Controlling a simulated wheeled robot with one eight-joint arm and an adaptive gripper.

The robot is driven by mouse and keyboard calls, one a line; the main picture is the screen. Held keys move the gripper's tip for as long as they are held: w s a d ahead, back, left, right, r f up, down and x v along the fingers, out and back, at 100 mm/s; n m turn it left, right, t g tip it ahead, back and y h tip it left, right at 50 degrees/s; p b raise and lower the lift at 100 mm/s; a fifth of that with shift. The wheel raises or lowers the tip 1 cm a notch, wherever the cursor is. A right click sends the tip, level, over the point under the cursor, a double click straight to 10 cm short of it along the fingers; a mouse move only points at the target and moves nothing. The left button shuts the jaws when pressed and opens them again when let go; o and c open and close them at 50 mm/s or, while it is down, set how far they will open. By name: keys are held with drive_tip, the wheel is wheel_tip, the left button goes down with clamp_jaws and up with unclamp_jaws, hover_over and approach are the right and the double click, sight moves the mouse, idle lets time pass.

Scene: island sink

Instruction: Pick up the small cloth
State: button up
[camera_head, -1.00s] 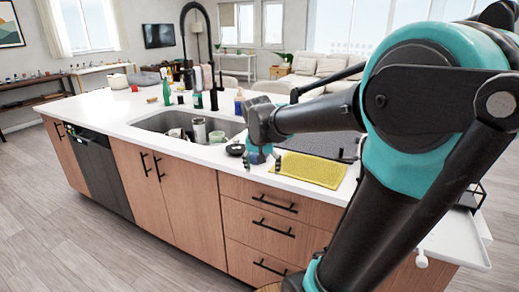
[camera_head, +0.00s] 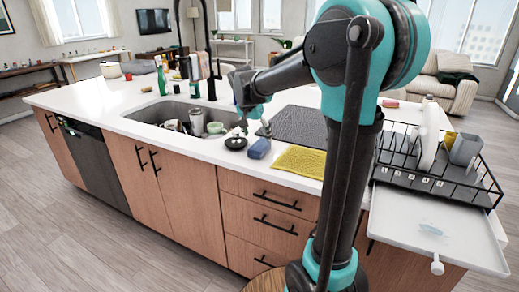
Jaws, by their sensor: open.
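A yellow, textured cloth (camera_head: 300,161) lies flat on the white counter near its front edge, right of the sink. My gripper (camera_head: 255,126) is open, above the counter to the left of and behind the cloth, and apart from it.
A sink (camera_head: 180,117) with cups and dishes is to the left, with a tall black faucet (camera_head: 210,60) behind. A dark mat (camera_head: 302,122) lies behind the cloth. A black dish rack (camera_head: 440,170) and white drip tray (camera_head: 425,215) are at the right.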

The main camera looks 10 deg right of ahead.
sight(259, 144)
drive_tip(key=shift+x, duration=3.4)
drive_tip(key=shift+w, duration=0.15)
drive_tip(key=shift+a, duration=0.1)
drive_tip(key=c, duration=1.2)
